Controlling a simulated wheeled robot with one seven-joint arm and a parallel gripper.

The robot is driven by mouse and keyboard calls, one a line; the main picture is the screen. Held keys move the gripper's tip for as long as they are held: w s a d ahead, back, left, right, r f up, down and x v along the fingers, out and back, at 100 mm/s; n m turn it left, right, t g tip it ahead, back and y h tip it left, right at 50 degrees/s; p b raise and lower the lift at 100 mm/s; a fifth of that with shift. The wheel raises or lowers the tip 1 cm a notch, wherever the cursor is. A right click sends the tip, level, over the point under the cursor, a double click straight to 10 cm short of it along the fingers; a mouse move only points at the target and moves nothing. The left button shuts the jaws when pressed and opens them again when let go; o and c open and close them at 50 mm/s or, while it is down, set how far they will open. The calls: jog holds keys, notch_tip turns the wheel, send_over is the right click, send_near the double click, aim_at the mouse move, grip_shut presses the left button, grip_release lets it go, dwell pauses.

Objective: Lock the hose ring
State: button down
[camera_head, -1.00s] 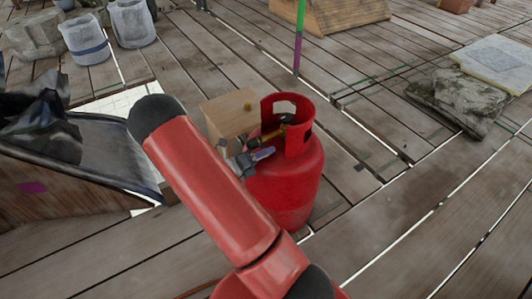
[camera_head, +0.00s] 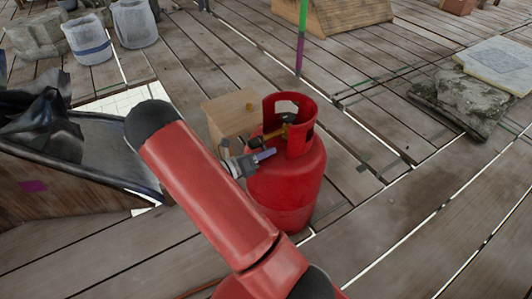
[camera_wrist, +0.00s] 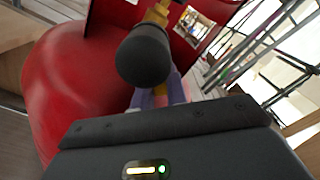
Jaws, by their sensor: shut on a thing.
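The red gas cylinder (camera_head: 287,185) stands upright on the planks, with a brass valve (camera_head: 286,125) inside its open collar. In the wrist view the brass valve (camera_wrist: 158,12) is at the top, and a dark rounded fitting (camera_wrist: 145,55) juts from it toward the camera. My gripper (camera_head: 264,155) is at the collar's left side, its purplish fingers pointing at the valve. In the wrist view my gripper (camera_wrist: 165,92) is shut at the fitting, whose dark end hides part of the fingers. I cannot make out a separate hose ring or its lock.
A wooden box (camera_head: 230,113) stands close behind and left of the cylinder. A dark-lined container (camera_head: 80,160) is at the left. A green and purple pole (camera_head: 301,38) rises behind. Stone slabs (camera_head: 470,98) lie at the right. The planks right of the cylinder are clear.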

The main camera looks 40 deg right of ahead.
jog(key=c, duration=1.4)
grip_release()
jog(key=shift+a, duration=0.1)
